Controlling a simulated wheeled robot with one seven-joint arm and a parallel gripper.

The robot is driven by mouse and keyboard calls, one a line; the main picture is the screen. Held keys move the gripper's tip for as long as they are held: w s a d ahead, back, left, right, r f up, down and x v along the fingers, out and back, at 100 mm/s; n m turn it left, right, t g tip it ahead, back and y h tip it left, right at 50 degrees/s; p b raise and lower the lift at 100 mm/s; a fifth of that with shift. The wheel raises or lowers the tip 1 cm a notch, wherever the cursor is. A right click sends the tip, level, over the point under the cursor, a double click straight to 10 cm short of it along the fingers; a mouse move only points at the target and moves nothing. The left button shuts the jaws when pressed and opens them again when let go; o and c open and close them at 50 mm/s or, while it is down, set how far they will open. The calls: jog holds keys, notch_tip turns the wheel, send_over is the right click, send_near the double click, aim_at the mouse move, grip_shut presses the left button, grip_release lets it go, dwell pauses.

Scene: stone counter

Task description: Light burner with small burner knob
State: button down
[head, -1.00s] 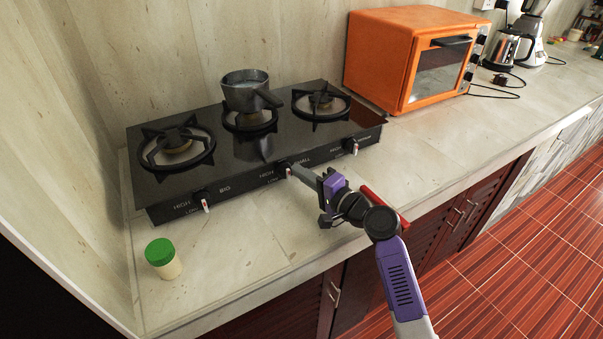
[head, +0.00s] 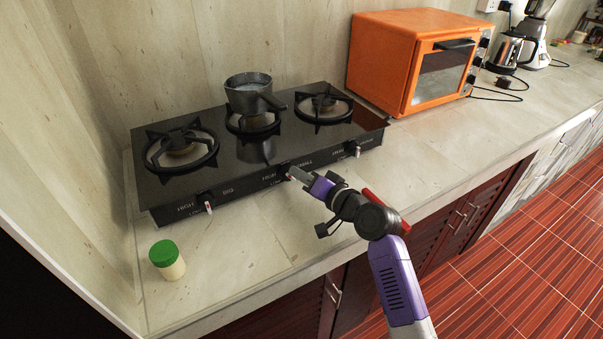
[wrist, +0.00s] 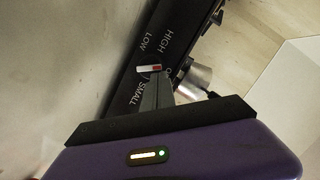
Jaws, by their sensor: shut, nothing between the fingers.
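The black stove (head: 290,151) stands on the stone counter. The knob labelled SMALL (head: 284,170) is in the middle of its front panel. My gripper (head: 291,173) is shut and empty, with its tips at this knob and partly covering it. In the wrist view, the fingers (wrist: 157,90) point at the panel beside a red and white marker (wrist: 149,68), close to the words LOW, HIGH and SMALL. I cannot tell whether they touch the knob. The middle burner (head: 252,126) sits under a grey saucepan (head: 248,92). No flame shows.
The BIG knob (head: 207,204) is to the left, and another knob (head: 354,149) to the right. A green-lidded jar (head: 167,260) stands at the front left of the counter. An orange oven (head: 405,60) is right of the stove. The counter in front of the stove is mostly clear.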

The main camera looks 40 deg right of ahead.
jog(key=n, duration=0.2)
jog(key=a+n+g+h+p, duration=0.1)
jog(key=n, duration=0.1)
jog(key=shift+w+a+r+n, duration=0.15)
jog(key=shift+w+a+n, duration=0.05)
jog(key=shift+n, duration=0.1)
jog(key=shift+w+a+n+h, duration=0.15)
jog(key=shift+n+h, duration=0.1)
jog(key=shift+n, duration=0.25)
jog(key=shift+s+a+n+h, duration=0.15)
jog(key=shift+n+h, duration=0.1)
jog(key=shift+n, duration=0.25)
jog(key=shift+w+a, duration=0.1)
jog(key=shift+f+p, duration=0.2)
jog(key=shift+p, duration=0.1)
